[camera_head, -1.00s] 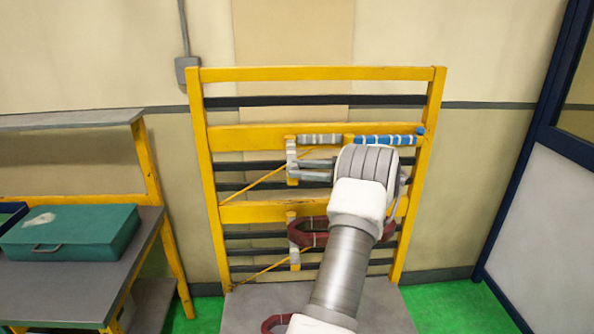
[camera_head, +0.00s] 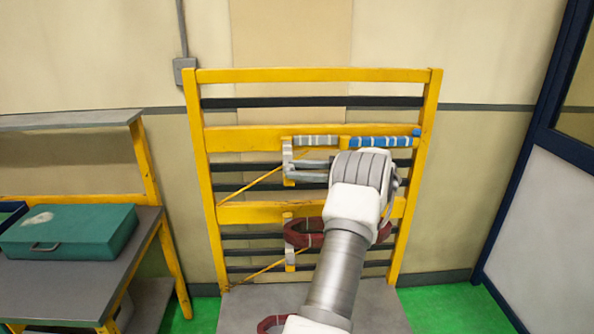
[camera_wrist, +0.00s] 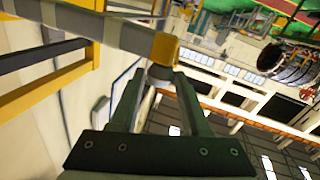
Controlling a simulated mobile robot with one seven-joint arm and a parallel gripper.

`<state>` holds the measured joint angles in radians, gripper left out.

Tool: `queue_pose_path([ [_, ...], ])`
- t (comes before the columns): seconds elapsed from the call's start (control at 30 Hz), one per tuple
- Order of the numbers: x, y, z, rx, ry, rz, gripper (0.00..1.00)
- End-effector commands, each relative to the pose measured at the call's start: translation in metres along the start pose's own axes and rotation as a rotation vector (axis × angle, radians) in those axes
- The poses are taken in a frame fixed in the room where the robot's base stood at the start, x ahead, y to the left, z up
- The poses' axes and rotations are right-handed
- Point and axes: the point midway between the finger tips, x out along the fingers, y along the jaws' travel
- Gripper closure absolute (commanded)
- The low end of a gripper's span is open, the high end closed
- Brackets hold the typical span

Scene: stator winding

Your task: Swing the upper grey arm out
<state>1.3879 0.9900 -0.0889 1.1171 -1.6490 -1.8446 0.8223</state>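The upper grey arm (camera_head: 287,158) shows as a short grey piece with a yellow tip at the left of the yellow rack, seen nearly end-on. In the wrist view it is a banded grey bar (camera_wrist: 112,33) with a yellow end and a small grey knob (camera_wrist: 160,73) under it. My gripper (camera_head: 296,170) reaches the arm from the right. In the wrist view its two dark fingers (camera_wrist: 160,84) stand on either side of the knob and appear closed against it. My wrist covers part of the rack in the head view.
The yellow rack (camera_head: 312,75) stands before the wall, with a grey-striped bar (camera_head: 315,142) and a blue-striped bar (camera_head: 384,141) on it. A dark red coil (camera_head: 304,236) hangs below. A bench with a green case (camera_head: 70,232) is at left, a blue-framed partition (camera_head: 535,210) at right.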

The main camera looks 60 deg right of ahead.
Motion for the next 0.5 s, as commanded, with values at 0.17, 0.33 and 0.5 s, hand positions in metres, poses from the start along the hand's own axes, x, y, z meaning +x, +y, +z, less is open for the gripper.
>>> queue_pose_path([
  [0.17, -0.0019, 0.0006, -0.0004, -0.001, -0.002, 0.004, 0.27],
  [0.33, -0.0011, 0.0003, 0.0, -0.001, -0.002, 0.002, 0.27],
  [0.5, -0.0048, 0.0003, 0.0009, -0.001, -0.002, 0.002, 0.27],
])
